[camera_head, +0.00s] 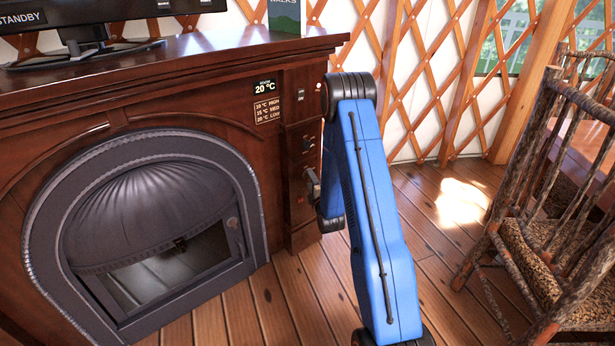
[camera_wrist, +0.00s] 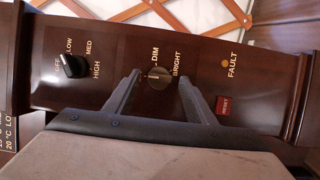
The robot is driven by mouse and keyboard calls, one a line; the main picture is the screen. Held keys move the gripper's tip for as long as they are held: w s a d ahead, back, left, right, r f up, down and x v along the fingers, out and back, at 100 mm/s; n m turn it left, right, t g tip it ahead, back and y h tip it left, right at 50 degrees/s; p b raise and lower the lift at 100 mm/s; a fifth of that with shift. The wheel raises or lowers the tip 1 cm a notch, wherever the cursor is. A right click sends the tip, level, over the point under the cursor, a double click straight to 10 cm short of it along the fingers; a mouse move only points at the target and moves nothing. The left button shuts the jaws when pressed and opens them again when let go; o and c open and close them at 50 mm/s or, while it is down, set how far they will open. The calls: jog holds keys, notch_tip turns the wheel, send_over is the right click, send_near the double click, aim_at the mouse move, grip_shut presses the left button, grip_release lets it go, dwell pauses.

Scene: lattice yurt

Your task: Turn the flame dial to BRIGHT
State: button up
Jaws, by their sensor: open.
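The flame dial (camera_wrist: 159,78) is a small round brownish knob on the dark wood panel, with DIM above it and BRIGHT to its upper right. A light mark shows on the dial's left part; its exact setting is too small to read. My gripper (camera_wrist: 160,77) is open, with one finger on each side of the dial. I cannot tell whether the fingers touch it. The left finger hides the panel just left of the dial. In the head view my gripper (camera_head: 313,186) is at the fireplace's right-hand panel, and the flame dial is not clearly visible there.
A black heat knob (camera_wrist: 74,66) with OFF, LOW, MED and HIGH labels is to the left. A red RESET button (camera_wrist: 223,105) and a FAULT lamp (camera_wrist: 225,63) are to the right. A wooden chair (camera_head: 545,200) stands right of my arm, with clear floor between.

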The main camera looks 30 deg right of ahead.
jog(key=shift+w, duration=0.25)
jog(key=c, duration=1)
jog(key=shift+c, duration=0.2)
